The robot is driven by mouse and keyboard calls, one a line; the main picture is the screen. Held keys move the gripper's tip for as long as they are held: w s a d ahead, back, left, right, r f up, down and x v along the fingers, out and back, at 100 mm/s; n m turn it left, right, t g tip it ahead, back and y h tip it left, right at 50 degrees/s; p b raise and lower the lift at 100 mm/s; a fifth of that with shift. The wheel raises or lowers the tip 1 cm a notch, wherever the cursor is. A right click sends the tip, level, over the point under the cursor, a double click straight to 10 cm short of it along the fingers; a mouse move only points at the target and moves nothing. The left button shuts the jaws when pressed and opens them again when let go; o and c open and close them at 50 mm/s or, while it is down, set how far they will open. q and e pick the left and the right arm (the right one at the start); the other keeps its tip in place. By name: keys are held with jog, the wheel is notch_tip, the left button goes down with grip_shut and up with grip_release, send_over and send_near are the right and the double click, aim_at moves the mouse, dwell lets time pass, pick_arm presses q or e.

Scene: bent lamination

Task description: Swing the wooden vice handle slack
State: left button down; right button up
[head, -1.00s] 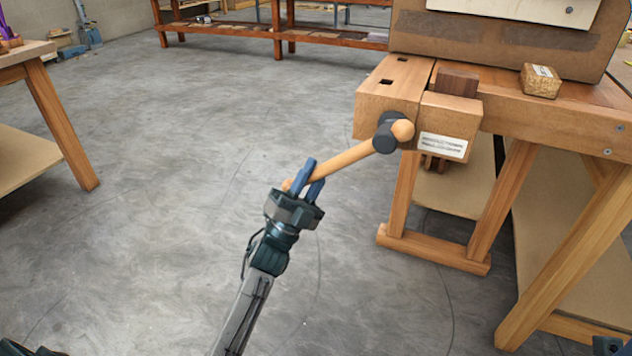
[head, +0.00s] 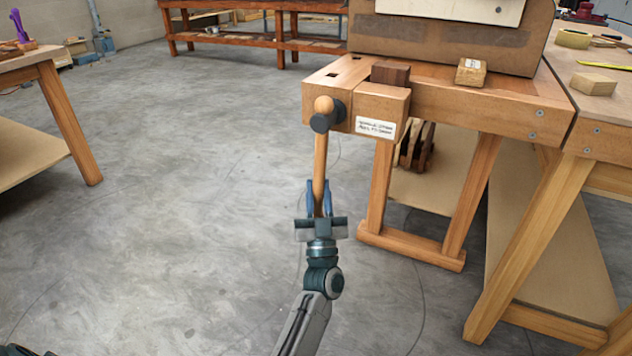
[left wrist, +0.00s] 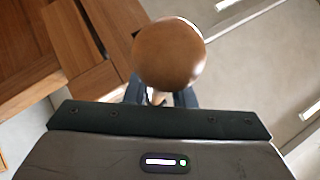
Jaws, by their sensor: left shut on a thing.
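The wooden vice handle (head: 320,160) hangs almost straight down from the dark vice screw hub (head: 327,117) at the bench's left end. Its round upper knob shows just above the hub. My left gripper (head: 319,198) is shut on the handle near its lower end, with blue fingers on either side. In the left wrist view the round wooden end of the handle (left wrist: 169,54) fills the space before the fingers. The vice's front jaw (head: 382,107) carries a white label, and a dark wood block (head: 390,73) sits behind it. My right gripper is not in view.
A small labelled block (head: 471,72) and a large brown case (head: 440,42) stand on the bench top. The bench legs (head: 471,195) are right of my arm. Grey floor (head: 190,200) is open to the left, towards another table (head: 72,120).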

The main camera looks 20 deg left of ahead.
pick_arm(q)
jog(key=shift+d+n+g+y+p, duration=0.3)
jog(key=shift+d+n+g+y, duration=0.2)
jog(key=shift+n, duration=0.2)
jog(key=c, duration=1.2)
grip_release()
jog(key=shift+c, duration=0.2)
